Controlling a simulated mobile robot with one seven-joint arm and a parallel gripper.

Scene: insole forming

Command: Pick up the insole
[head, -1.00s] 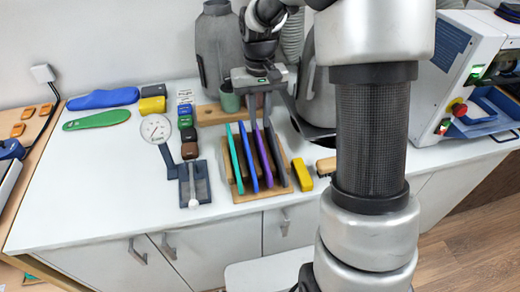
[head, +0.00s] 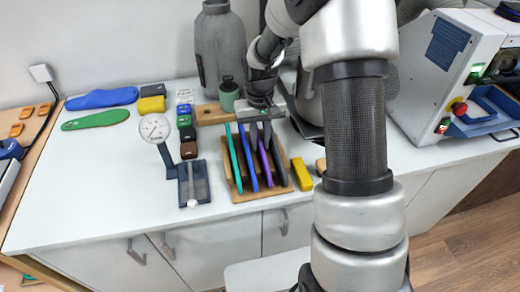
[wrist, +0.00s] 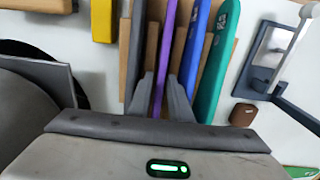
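A wooden rack (head: 262,194) on the counter holds several thin upright insoles. From left in the head view they are teal (head: 234,158), blue (head: 249,165), purple (head: 264,162) and dark grey (head: 279,165). My gripper (head: 261,130) is at the rack's far end, pointing down. In the wrist view its two fingers (wrist: 160,80) stand on either side of the purple insole (wrist: 166,45), with a narrow gap visible beside it. The dark grey insole (wrist: 136,45) is left of the fingers; the blue one (wrist: 194,45) and teal one (wrist: 215,60) are right.
A yellow block (head: 302,174) stands right of the rack. A dial gauge (head: 155,128) on a stand is to the left. Green (head: 95,119) and blue (head: 102,98) insoles lie flat far left. The left front counter is clear.

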